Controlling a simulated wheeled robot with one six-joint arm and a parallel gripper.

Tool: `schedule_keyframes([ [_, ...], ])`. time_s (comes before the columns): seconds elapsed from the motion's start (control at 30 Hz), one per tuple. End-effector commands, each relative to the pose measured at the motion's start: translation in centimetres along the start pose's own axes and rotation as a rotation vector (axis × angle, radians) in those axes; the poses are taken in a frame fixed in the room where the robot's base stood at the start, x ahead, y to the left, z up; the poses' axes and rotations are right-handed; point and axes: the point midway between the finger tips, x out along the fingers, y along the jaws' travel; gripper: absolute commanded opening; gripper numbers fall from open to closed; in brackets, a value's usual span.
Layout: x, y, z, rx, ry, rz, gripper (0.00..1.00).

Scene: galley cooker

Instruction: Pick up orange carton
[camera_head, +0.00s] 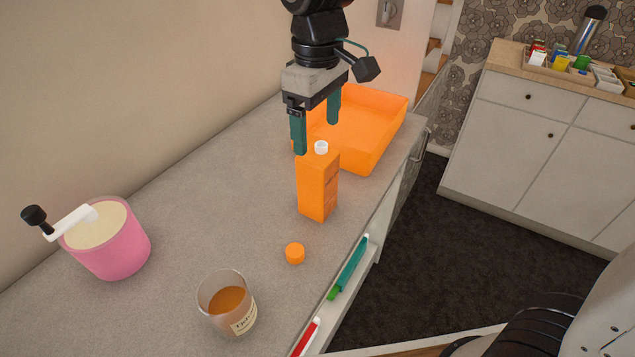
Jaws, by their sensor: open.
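The orange carton (317,188) stands upright on the grey counter, with a white cap on its top. My gripper (317,137) points down above and just behind the carton, its two green fingers spread apart with nothing between them. The left finger overlaps the carton's upper left edge in the picture; I cannot tell whether it touches. Part of the orange tray behind is hidden by the fingers.
An orange tray (383,133) sits close behind the carton. An orange lid (294,253), a glass with amber contents (228,301) and a pink canister with a crank (112,247) stand nearer. The counter's left middle is clear.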

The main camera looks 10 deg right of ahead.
Motion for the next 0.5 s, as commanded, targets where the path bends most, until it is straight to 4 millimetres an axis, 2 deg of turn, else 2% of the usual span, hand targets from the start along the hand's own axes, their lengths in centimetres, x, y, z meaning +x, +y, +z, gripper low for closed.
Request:
schedule_keyframes([
  [0.5, 6.6, 0.5, -0.2, -0.002, -0.004, -0.002, 0.82],
])
